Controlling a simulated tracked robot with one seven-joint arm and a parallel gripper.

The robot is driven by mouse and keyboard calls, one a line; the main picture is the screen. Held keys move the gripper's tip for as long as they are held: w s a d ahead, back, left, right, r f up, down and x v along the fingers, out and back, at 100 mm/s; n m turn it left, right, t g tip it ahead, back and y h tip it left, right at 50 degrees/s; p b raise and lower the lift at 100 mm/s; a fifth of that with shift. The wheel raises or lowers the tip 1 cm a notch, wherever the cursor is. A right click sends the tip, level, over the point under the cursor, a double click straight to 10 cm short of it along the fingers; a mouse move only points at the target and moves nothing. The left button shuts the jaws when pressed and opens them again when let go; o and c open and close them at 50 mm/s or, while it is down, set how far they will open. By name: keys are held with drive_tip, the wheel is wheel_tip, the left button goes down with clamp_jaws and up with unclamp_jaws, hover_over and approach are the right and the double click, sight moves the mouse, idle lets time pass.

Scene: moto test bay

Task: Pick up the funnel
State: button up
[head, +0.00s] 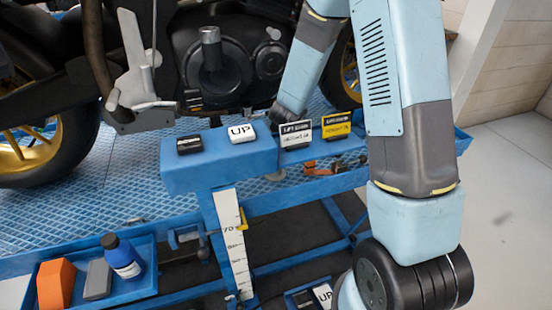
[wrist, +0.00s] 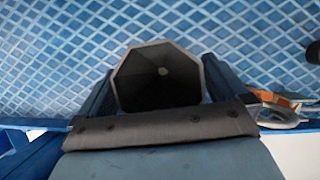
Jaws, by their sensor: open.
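The funnel (wrist: 158,82) shows in the wrist view as a dark, many-sided open mouth with a small pale spot inside. It sits between the two fingers of my gripper (wrist: 157,72), with one finger at its left and one at its right. The jaws are open around it; I cannot tell whether either finger touches it. In the head view my arm reaches down behind the blue box, and the gripper and the funnel are hidden there.
A blue box (head: 185,175) with several labelled switches stands in front of the blue patterned lift deck (head: 90,175). A motorcycle (head: 215,70) stands behind. Orange-handled tools (head: 318,168) lie right on the deck. A tray (head: 150,275) at lower left holds a blue bottle (head: 123,258).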

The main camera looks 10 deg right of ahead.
drive_tip(key=shift+w+f, duration=0.15)
drive_tip(key=shift+f, duration=0.15)
drive_tip(key=shift+c, duration=0.3)
drive_tip(key=c, duration=0.7)
drive_tip(key=shift+r, duration=0.15)
